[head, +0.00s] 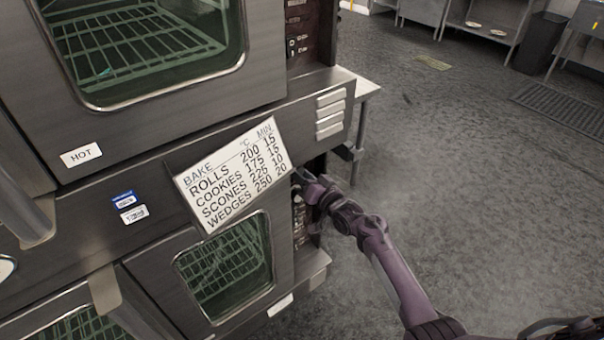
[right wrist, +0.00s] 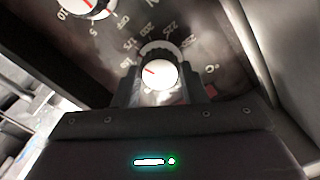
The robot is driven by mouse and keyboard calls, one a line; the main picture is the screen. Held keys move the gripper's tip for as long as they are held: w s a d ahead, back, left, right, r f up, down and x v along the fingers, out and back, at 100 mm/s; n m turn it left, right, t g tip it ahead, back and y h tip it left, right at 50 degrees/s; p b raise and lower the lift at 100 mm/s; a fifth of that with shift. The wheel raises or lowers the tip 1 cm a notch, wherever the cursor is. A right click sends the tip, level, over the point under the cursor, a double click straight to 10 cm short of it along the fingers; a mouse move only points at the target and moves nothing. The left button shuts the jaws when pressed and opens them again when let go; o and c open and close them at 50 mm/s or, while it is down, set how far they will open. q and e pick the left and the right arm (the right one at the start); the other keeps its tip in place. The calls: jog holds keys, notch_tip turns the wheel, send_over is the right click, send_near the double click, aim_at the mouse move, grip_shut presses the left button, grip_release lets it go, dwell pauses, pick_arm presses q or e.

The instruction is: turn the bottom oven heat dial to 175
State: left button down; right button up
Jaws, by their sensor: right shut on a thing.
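The bottom oven (head: 222,268) has a narrow control panel (head: 299,225) on its right side, seen edge-on in the head view. In the right wrist view, the white heat dial (right wrist: 160,76) sits between my right gripper's fingers, with numbers around it that seem to run from 175 through 200, 225 and 250. Its red mark points left and slightly up, on the 175 side; the exact reading is unclear. My right gripper (head: 311,190), also in the right wrist view (right wrist: 162,88), is shut on this dial. My left gripper is not in view.
Another white dial (right wrist: 88,5), marked 5, 10 and OFF, is close by on the panel. A bake chart (head: 233,175) leans over the bottom oven's top edge, listing cookies at 175. The top oven (head: 165,85) is above. Open grey floor (head: 450,200) lies right.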

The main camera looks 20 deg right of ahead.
jog(key=shift+f+m, duration=0.15)
jog(key=shift+m, duration=0.45)
jog(key=o, duration=1)
jog(key=shift+c, duration=0.2)
jog(key=v, duration=0.7)
jog(key=shift+s+p, duration=0.4)
jog(key=shift+d, duration=0.1)
